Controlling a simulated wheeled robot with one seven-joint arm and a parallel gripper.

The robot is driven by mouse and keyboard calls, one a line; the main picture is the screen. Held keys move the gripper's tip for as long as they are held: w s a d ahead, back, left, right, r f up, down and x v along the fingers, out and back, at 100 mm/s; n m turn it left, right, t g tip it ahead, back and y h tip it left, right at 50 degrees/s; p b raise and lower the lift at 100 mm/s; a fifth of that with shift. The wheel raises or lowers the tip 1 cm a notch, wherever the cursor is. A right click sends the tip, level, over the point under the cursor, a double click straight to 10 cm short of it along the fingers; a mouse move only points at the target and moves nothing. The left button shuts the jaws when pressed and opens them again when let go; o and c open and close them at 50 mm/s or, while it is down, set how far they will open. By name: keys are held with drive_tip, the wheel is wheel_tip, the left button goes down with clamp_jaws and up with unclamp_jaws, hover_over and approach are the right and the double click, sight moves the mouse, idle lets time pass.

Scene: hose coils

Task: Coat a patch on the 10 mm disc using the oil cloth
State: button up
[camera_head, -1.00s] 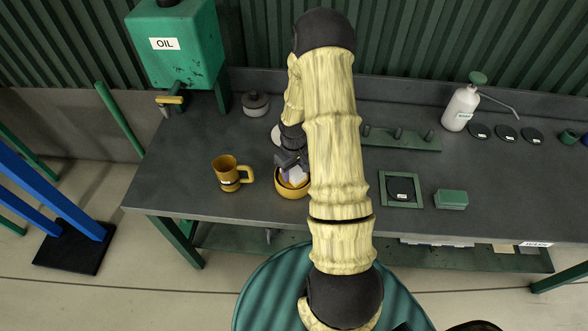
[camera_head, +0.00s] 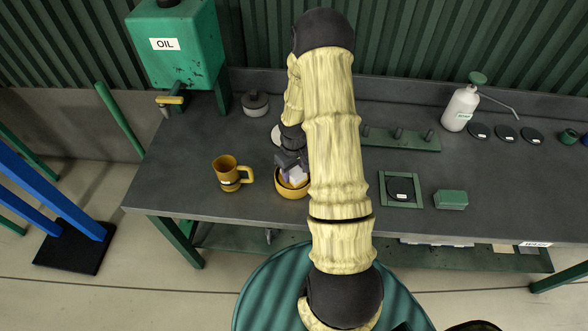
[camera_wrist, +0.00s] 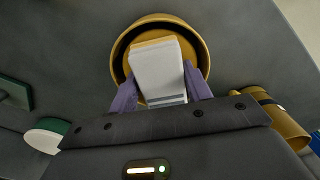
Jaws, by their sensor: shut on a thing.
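My gripper (camera_wrist: 163,82) is shut on a folded white cloth (camera_wrist: 158,68), which I take to be the oil cloth. The cloth is in the mouth of a yellow bowl (camera_head: 280,188); in the wrist view the bowl's rim (camera_wrist: 120,46) rings it. Whether the cloth touches the bowl's bottom is hidden. A black disc (camera_head: 401,186) lies in a square green frame (camera_head: 385,200) right of my arm. Several more black discs (camera_head: 506,133) lie at the back right. Their labels are too small to read, so I cannot tell which is 10 mm.
A yellow mug (camera_head: 228,175) stands left of the bowl. A green OIL tank (camera_head: 180,50) with a tap is at the back left. A green block (camera_head: 451,199), a pegged green rail (camera_head: 415,141) and a white pump bottle (camera_head: 461,108) stand to the right. The front right bench is clear.

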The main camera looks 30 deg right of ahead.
sight(294, 169)
drive_tip(key=shift+r+p, duration=2.6)
drive_tip(key=shift+r, duration=0.9)
drive_tip(key=shift+f, duration=0.1)
